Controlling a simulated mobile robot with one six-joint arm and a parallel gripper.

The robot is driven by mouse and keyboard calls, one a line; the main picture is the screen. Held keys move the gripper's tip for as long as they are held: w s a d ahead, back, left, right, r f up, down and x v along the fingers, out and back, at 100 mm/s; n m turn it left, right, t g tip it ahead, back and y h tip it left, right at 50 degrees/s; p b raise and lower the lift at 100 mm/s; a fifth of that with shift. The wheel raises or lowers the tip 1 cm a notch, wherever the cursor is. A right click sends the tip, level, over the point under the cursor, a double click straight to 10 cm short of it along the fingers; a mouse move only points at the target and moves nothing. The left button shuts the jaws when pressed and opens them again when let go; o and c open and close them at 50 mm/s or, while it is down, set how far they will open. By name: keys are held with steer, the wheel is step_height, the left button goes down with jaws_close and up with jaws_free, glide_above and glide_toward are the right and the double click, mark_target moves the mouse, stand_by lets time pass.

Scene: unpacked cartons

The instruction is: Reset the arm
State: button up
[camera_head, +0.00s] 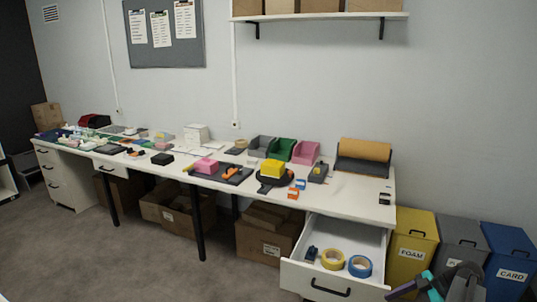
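My arm shows only in part at the bottom right of the head view, as dark grey and teal parts in front of the bins. My gripper (408,288) seems to be at the left end of these parts, close to the right front corner of the open drawer (328,283). Its fingers are too small and too cut off by the frame edge to tell whether they are open or shut. I see nothing clearly held. Inside the drawer are a yellow tape roll (333,260), a blue tape roll (360,267) and a small dark item (311,254).
A long white table (345,197) runs along the wall, crowded with small items, several coloured bins and a brown paper roll (365,150). Yellow, grey and blue waste bins (412,240) stand at the right. Cartons (265,240) sit under the table. Floor at front left is clear.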

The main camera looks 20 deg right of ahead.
steer(key=w+a+f+n+g+y+b, duration=0.1)
steer(key=w+a+f+g, duration=0.1)
steer(key=a+f, duration=0.5)
steer(key=w+a+f+n+g+b, duration=0.15)
steer(key=a+f, duration=0.25)
steer(key=a, duration=0.6)
steer(key=w+a+f+n+g+y, duration=0.1)
steer(key=a+f+g, duration=0.3)
steer(key=a, duration=0.5)
steer(key=s+a+f+m+g+h+b, duration=0.1)
steer(key=s+a+f+g+h+b, duration=0.1)
steer(key=s+a+f, duration=0.55)
steer(key=s+a+f+m+g+h+b, duration=0.1)
steer(key=s+a+f+g+h, duration=0.3)
steer(key=a+f, duration=0.65)
steer(key=s+f+m+t+h+b, duration=0.1)
steer(key=s+f+m, duration=0.2)
steer(key=s, duration=0.2)
steer(key=s+f+m+t+h, duration=0.1)
steer(key=s+f+m+h, duration=0.15)
steer(key=s, duration=0.35)
steer(key=d+m, duration=0.1)
steer(key=m, duration=0.1)
steer(key=w+d+f+m+t, duration=0.1)
steer(key=m, duration=0.2)
steer(key=w+d+f+m, duration=0.1)
steer(key=m, duration=0.1)
steer(key=shift+w+m+t+h, duration=0.2)
steer(key=shift+m+t+h, duration=0.05)
steer(key=shift+m+h, duration=0.1)
